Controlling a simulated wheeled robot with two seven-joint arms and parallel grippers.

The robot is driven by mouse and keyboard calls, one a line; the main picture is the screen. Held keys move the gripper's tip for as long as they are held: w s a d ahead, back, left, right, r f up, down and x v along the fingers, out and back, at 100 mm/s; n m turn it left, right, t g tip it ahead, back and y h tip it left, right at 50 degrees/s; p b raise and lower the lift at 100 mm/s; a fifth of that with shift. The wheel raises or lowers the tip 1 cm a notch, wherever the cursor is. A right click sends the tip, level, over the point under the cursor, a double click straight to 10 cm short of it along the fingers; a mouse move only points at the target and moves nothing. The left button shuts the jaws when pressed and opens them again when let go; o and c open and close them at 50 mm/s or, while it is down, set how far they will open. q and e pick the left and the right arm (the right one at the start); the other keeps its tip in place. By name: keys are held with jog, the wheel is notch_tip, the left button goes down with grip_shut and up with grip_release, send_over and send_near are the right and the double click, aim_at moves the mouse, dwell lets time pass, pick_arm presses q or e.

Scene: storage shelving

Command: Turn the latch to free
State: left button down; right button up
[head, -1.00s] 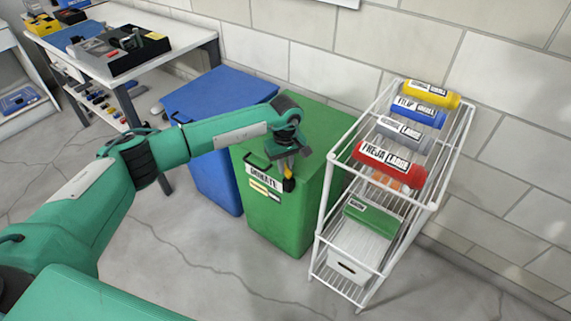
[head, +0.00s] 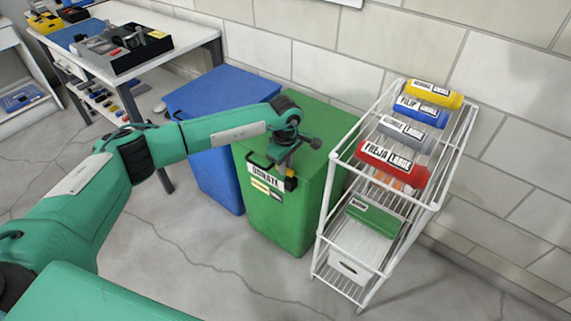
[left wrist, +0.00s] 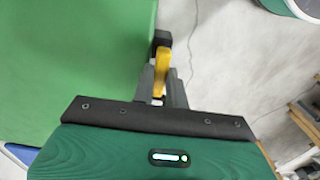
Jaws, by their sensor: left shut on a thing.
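The green bin (head: 312,177) stands in the middle of the head view, with a lid and a white DONATE label (head: 264,175) on its front. A small yellow latch with a dark end sits at the upper front of the bin, mostly hidden by my gripper in the head view. My left gripper (head: 287,170) is at the front of the bin, shut on the latch. In the left wrist view the yellow latch (left wrist: 161,72) stands between the grey fingers (left wrist: 161,88), beside the green bin wall. My right gripper is not in view.
A blue bin (head: 213,140) stands left of the green one. A white wire rack (head: 325,215) with several labelled rolls stands close on the right. A workbench (head: 190,40) with trays is at the back left. The floor in front is clear.

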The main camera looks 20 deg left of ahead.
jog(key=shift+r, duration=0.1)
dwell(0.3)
pick_arm(q)
jog(key=c, duration=1.4)
grip_release()
jog(key=shift+r, duration=0.1)
